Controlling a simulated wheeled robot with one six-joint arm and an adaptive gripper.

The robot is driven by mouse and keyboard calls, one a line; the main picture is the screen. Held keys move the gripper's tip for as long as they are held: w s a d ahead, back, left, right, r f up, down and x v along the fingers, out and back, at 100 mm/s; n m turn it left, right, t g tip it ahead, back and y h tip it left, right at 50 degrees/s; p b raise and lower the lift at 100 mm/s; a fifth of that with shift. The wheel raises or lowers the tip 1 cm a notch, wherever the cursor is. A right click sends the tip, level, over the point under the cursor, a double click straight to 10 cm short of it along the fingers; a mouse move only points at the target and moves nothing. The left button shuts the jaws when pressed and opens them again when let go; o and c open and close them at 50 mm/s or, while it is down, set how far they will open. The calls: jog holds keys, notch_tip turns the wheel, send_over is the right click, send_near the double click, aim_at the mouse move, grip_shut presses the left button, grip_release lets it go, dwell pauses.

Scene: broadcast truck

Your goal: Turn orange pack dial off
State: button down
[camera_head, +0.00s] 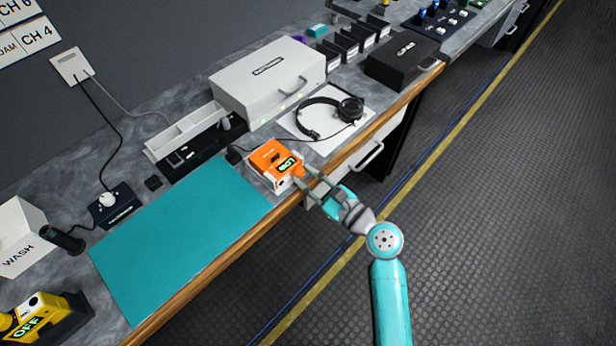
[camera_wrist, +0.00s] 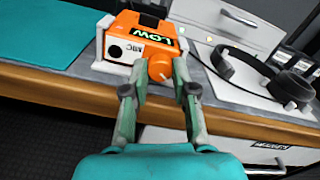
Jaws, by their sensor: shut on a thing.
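The orange pack (camera_head: 272,163) sits near the front edge of the bench, just right of the teal mat. Its screen reads "LOW" in the wrist view (camera_wrist: 152,32). Its orange dial (camera_wrist: 161,66) is on the side facing my gripper, and a dark round socket sits beside it. My gripper (camera_wrist: 160,80) is at the pack's front side with its two fingers on either side of the dial, shut on it. In the head view my gripper (camera_head: 303,184) reaches in over the bench's front edge. The fingers partly hide the dial.
A teal mat (camera_head: 180,240) lies to the left. Headphones (camera_head: 335,118) rest on a white sheet to the right, with a white case (camera_head: 268,75) behind. A yellow pack (camera_head: 38,315) showing "OFF" stands at the lower left. A drawer handle (camera_head: 368,158) sticks out below the wooden edge.

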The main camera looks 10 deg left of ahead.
jog(key=c, duration=0.9)
grip_release()
jog(key=v, duration=1.2)
